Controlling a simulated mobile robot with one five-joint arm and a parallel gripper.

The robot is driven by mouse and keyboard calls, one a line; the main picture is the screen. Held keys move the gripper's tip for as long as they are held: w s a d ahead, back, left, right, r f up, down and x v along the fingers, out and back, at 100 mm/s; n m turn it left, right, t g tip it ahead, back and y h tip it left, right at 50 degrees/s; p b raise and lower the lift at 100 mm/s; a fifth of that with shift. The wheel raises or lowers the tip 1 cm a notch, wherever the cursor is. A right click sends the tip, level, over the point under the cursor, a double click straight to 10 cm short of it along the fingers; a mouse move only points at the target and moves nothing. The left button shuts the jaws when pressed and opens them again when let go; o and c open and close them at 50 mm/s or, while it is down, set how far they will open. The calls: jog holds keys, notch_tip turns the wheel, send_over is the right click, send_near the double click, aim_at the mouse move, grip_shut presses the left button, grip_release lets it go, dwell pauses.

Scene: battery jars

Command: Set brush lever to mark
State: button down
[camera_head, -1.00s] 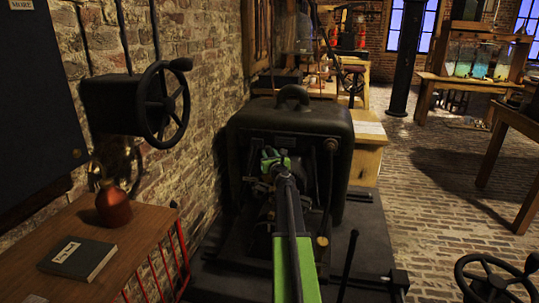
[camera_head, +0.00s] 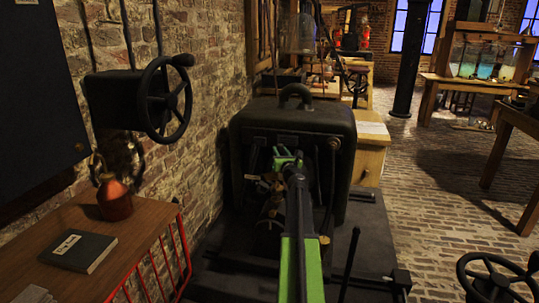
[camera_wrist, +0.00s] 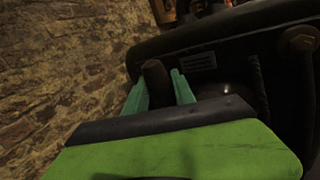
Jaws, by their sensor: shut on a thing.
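The black dynamo-like machine (camera_head: 325,125) stands ahead, with a rounded housing and a top handle. My arm reaches out to its front, and my gripper (camera_head: 285,156) is close to the housing, above the brass and dark parts. In the wrist view the green fingers of my gripper (camera_wrist: 160,90) are on both sides of a dark, rounded handle (camera_wrist: 154,72), which looks like the brush lever. The gripper is shut on this handle. The lever's lower part is hidden behind my gripper body. I cannot make out the mark in either view.
A wooden side table (camera_head: 135,232) with a red-brown jar (camera_head: 115,200) and dark book (camera_head: 80,251) stands left. A black handwheel (camera_head: 165,98) sticks out from the brick wall. Another handwheel (camera_head: 490,280) is at lower right. The brick floor (camera_head: 430,215) right of the machine is open.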

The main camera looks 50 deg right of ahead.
jog(key=shift+s, duration=0.25)
jog(key=c, duration=1.1)
grip_release()
jog(key=shift+o, duration=0.3)
jog(key=shift+s+d, duration=0.1)
jog(key=shift+d, duration=0.05)
jog(key=shift+s, duration=0.1)
jog(key=b+v, duration=0.1)
jog(key=v, duration=1.6)
